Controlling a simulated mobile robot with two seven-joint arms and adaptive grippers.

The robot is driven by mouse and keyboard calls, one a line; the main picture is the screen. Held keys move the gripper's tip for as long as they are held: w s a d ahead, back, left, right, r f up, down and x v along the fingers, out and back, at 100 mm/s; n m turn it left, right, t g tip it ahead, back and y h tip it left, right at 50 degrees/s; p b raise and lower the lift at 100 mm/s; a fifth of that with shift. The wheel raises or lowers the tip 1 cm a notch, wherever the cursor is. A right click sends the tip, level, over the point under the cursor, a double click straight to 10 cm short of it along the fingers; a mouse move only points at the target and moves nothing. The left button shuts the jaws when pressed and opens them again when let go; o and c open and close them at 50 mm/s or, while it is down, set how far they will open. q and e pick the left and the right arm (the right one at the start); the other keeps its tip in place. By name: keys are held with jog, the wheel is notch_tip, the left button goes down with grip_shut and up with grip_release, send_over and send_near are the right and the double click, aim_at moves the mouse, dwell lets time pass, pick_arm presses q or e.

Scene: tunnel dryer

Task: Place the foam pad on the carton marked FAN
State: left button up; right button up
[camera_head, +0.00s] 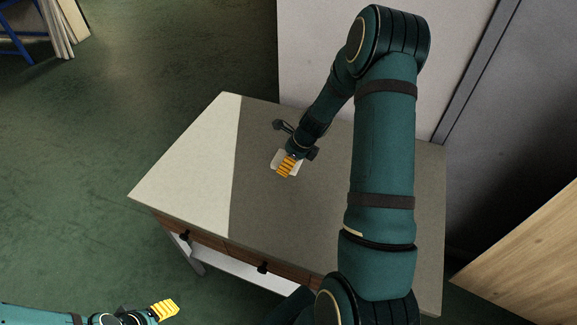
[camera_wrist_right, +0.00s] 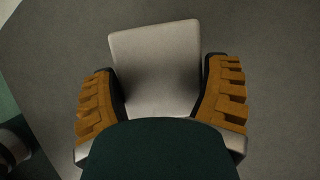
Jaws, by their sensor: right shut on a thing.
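The foam pad (camera_wrist_right: 155,55) is a pale grey rounded square. In the right wrist view it sits between the two orange ridged fingers of my right gripper (camera_wrist_right: 163,85), which is shut on it. In the head view the right gripper (camera_head: 287,166) is over the middle of the table, and the pale pad (camera_head: 276,159) shows around the fingers. I cannot tell whether the pad touches the tabletop. My left gripper (camera_head: 165,309) is low at the bottom left, away from the table; its finger gap is not visible. No carton marked FAN is seen in either view.
The table (camera_head: 190,165) has a grey top, partly brightly lit at the left, and otherwise looks clear. Drawers with dark knobs (camera_head: 263,267) are along its front. A pale panel (camera_head: 310,60) stands behind it. A wooden surface (camera_head: 530,250) is at the right. Green floor is open at left.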

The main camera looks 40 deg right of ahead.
aim_at(279, 159)
notch_tip(279, 159, up, 6)
jog(key=shift+f+p, duration=0.2)
jog(key=shift+p, duration=0.45)
jog(key=shift+w+a+n, duration=0.1)
jog(key=shift+a+n, duration=0.2)
jog(key=shift+a, duration=0.15)
jog(key=s+a+n+g+h, duration=0.1)
jog(key=a+n+g, duration=0.3)
jog(key=a+n, duration=0.7)
jog(key=s+a+n+g+h, duration=0.1)
jog(key=s+a+n+g, duration=0.2)
jog(key=a+n, duration=0.9)
jog(key=shift+s+a+r+n+g, duration=0.3)
jog(key=shift+n+g, duration=0.5)
jog(key=shift+n, duration=2.6)
jog(key=shift+s+d, duration=0.1)
